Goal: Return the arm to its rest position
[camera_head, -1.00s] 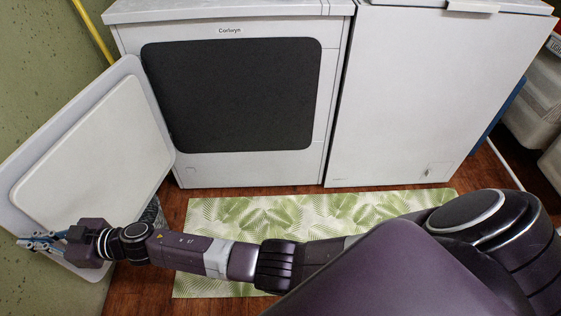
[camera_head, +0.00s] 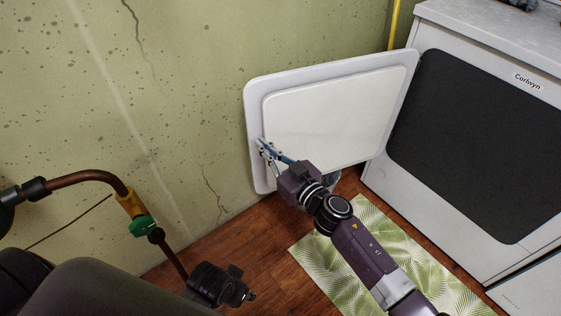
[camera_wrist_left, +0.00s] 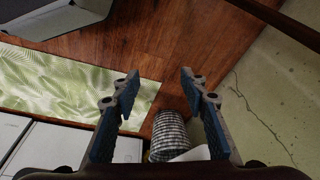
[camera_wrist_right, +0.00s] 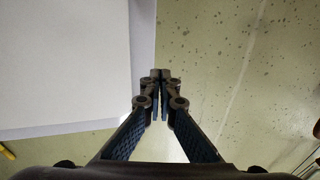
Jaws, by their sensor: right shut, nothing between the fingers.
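My right gripper (camera_head: 266,152) is at the left edge of the open white dryer door (camera_head: 335,118), in front of the wall. In the right wrist view its fingers (camera_wrist_right: 160,76) meet at the tips with nothing between them, and the door panel (camera_wrist_right: 65,65) fills the left side. I cannot tell if the gripper touches the door. My left arm is at the lower left in the head view, pointing down. In the left wrist view my left gripper (camera_wrist_left: 160,80) has its fingers wide apart and empty, above the floor.
The dryer (camera_head: 460,130) stands at the right, its front dark. A leaf-patterned mat (camera_head: 375,258) lies on the wooden floor. A copper pipe with a green valve (camera_head: 142,226) is near my left arm. A striped basket (camera_wrist_left: 171,132) is below the left gripper. The cracked wall (camera_head: 190,90) is close.

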